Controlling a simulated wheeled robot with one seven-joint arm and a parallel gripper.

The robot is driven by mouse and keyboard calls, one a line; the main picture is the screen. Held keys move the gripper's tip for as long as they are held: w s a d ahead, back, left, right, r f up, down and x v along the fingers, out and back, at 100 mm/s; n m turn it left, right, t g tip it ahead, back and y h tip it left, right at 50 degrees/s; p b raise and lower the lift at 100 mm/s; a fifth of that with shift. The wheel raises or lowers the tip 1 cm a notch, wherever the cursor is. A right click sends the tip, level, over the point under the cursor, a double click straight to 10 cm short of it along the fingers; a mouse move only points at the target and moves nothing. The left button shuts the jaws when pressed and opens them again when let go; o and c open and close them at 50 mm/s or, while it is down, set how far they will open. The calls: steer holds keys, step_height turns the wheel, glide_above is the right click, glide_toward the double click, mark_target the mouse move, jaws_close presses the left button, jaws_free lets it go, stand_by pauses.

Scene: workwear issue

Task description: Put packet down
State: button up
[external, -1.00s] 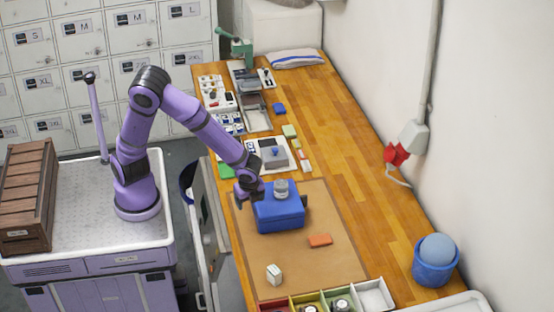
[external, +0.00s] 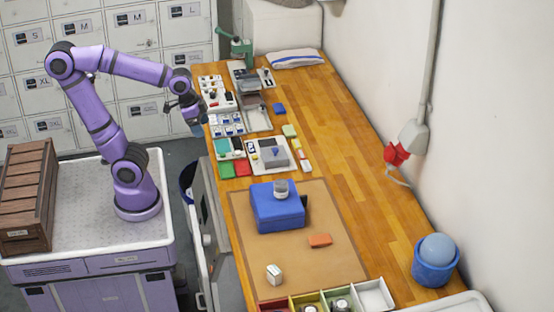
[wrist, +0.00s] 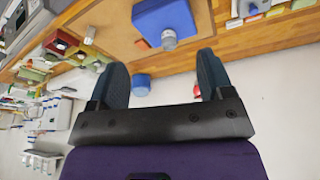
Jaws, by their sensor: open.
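My gripper (external: 190,112) is raised beside the far left edge of the bench, well away from the mat. In the wrist view its two dark fingers (wrist: 161,72) are spread apart with nothing between them. Small packet-like items lie on the brown mat (external: 335,272): an orange block (external: 319,241) and a small white carton (external: 274,274). I cannot tell which item is the packet. A blue box (external: 277,208) stands on the mat with a grey-white jar (external: 281,189) on top; the box also shows in the wrist view (wrist: 160,17).
Trays of small parts (external: 227,124) line the bench's left side. A green press (external: 238,48) stands at the far end. Coloured compartments (external: 308,301) sit at the near end. A blue bin with a ball (external: 434,270) is at right. The bench's right strip is mostly clear.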

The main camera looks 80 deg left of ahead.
steer(key=s+a+r+n+t+y, duration=0.1)
steer(key=s+a+r+n+t, duration=0.1)
steer(key=s, duration=0.5)
steer(key=shift+a+r+n, duration=0.15)
steer(key=shift+r+n, duration=0.15)
steer(key=shift+n, duration=0.4)
steer(key=shift+w, duration=0.1)
